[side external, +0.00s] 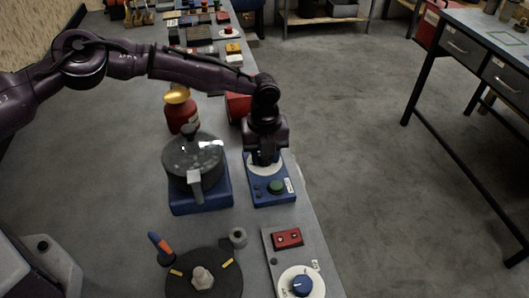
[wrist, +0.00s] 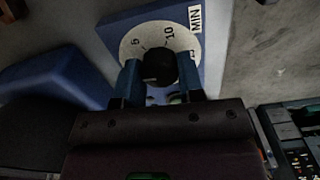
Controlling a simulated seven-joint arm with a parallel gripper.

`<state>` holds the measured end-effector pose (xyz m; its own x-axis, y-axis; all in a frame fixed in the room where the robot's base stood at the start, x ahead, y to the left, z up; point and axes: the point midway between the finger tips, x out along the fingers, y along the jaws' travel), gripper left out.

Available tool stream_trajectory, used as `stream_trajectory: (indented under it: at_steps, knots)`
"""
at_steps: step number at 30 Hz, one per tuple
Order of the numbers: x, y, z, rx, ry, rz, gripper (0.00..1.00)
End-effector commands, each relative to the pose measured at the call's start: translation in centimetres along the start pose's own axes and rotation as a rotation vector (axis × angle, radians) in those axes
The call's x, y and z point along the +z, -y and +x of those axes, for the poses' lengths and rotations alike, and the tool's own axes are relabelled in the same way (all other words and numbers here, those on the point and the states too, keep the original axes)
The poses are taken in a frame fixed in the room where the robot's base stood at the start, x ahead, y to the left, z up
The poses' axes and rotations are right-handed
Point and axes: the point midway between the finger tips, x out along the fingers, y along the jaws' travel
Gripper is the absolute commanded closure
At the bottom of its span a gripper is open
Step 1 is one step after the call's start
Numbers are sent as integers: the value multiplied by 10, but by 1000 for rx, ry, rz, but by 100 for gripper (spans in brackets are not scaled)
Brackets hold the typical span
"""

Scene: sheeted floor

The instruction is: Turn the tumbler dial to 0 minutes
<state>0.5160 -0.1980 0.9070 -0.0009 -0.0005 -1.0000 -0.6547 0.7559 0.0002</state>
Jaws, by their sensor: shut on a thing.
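The timer dial is a round black knob (wrist: 159,67) on a white face (wrist: 130,45) marked with 5, 10 and a partly covered number, beside a "MIN" label (wrist: 196,19). It sits on a blue box (side external: 284,198) with a green button (side external: 275,187), at centre in the side view. My gripper (wrist: 158,72) comes down over the dial. Its two blue fingers are shut on the knob, one on each side. In the side view my gripper (side external: 265,157) hides the knob. The knob's pointer and the zero mark cannot be made out.
Nearer the camera are a red switch box (side external: 288,238) and another dial with a blue knob (side external: 301,285).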

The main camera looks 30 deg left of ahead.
Motion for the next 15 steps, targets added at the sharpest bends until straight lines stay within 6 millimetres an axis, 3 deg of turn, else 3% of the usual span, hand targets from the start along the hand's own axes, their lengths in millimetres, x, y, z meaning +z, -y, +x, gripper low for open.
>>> stream_trajectory:
  at_steps: [15]
  knots:
    - [2, 2, -1, -8, 5, -90, 88]
